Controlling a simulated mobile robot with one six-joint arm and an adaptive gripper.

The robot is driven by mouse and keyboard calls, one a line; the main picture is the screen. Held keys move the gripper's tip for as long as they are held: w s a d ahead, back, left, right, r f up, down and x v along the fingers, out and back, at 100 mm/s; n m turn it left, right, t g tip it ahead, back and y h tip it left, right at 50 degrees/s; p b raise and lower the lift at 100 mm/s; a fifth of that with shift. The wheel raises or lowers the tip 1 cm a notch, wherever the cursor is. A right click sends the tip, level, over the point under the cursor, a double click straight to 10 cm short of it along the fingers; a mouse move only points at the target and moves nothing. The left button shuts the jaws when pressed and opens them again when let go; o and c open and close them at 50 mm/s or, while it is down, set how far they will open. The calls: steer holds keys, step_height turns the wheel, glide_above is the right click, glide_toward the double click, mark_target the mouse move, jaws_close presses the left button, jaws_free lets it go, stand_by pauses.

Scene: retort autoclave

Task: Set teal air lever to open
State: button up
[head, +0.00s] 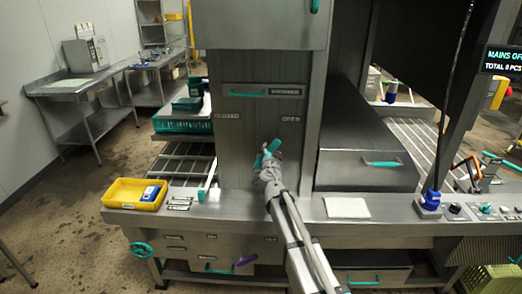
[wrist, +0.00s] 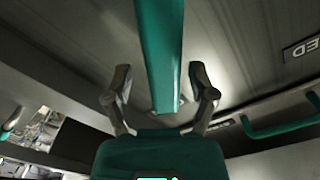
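My gripper (head: 270,150) is in front of the upright metal panel, below and left of the OPEN label. In the wrist view its two fingers (wrist: 160,85) are spread apart. A teal bar (wrist: 162,45) shows between them, with a visible gap to each finger. In the head view my gripper and arm largely cover this spot, and teal lever and teal gripper parts cannot be told apart. Lower on the front, a teal handle (head: 221,269) and a purple handle (head: 246,260) sit below small labels. I cannot read which teal part is marked air.
A yellow tray (head: 120,193) with a blue item stands left on the ledge. A teal horizontal handle (head: 262,93) is above my gripper. A white sheet (head: 347,207) lies right of my arm. A steel box (head: 365,165) stands behind it. A teal handwheel (head: 141,250) is at lower left.

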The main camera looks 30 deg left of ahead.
steer(key=shift+a, duration=0.1)
steer(key=v, duration=1.2)
stand_by(0.7)
